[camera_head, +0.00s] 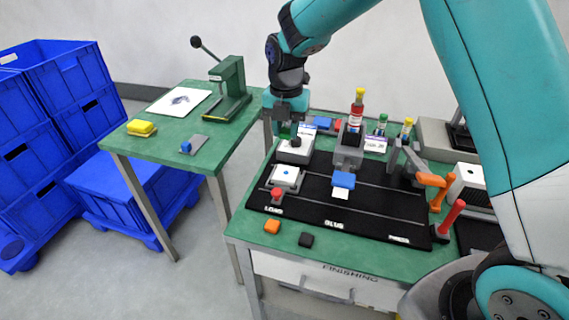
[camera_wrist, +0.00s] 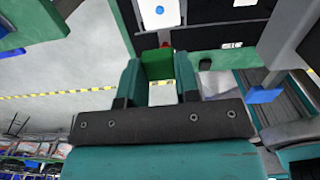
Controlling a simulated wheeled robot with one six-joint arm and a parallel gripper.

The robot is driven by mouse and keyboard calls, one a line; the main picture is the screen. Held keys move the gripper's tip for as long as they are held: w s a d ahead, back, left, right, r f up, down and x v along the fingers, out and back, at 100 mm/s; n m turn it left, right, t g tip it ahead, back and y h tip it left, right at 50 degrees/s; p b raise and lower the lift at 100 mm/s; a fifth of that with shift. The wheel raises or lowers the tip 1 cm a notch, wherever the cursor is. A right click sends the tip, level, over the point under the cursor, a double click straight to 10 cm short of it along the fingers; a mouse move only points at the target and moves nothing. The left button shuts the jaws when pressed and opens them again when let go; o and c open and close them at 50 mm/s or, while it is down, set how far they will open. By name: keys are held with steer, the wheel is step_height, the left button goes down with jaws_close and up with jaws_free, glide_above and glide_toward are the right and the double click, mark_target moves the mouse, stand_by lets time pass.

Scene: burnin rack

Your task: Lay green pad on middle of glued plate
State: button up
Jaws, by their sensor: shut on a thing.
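My gripper (camera_head: 287,128) is at the back left of the black work mat, above the bench. In the wrist view my gripper (camera_wrist: 159,78) has its two teal fingers closed on a green pad (camera_wrist: 157,62). In the head view the pad (camera_head: 284,132) shows only as a small dark green patch under the fingers. The white plate with a blue glue spot (camera_head: 286,177) lies in a holder at the front left of the mat. It also shows at the top of the wrist view (camera_wrist: 160,14). The pad and plate are apart.
A grey-white block with a black knob (camera_head: 295,148) stands just below my gripper. A red button (camera_head: 277,194) is in front of the plate. A grey holder with a bottle (camera_head: 356,118) and a blue block (camera_head: 343,180) stand to the right. Orange (camera_head: 272,226) and black (camera_head: 306,240) blocks lie at the front.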

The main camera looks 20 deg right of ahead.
mark_target(286, 174)
step_height(286, 174, down, 12)
steer(key=shift+r+p, duration=0.15)
steer(key=shift+p, duration=0.35)
steer(key=o, duration=0.9)
steer(key=shift+o, duration=0.2)
